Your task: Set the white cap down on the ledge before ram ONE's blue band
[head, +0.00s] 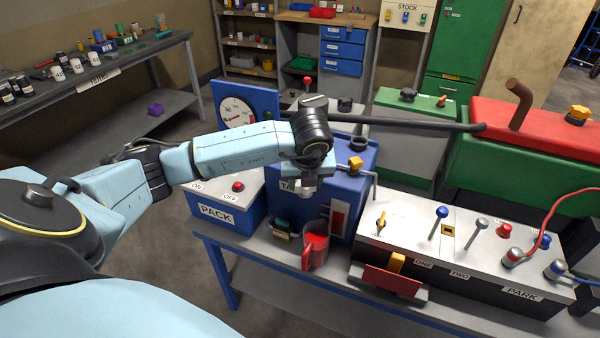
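My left gripper (308,186) is in the middle of the picture, pointing down, just in front of the blue tank (286,208) and above a red jug (316,247). A small pale piece shows at its fingertips; I cannot tell whether it is the white cap or part of the fingers. The fingers are too small and overlapped to tell open from shut. A label ONE (423,264) is on the front of the white-topped control bench (455,233). I cannot make out a ledge or a blue band of ram ONE. My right gripper is not in view.
Levers with blue (441,212) and grey (482,222) knobs stand up from the bench top. Red (546,228) and blue hose couplings are at its right end. A PACK box (224,206) stands left of the tank.

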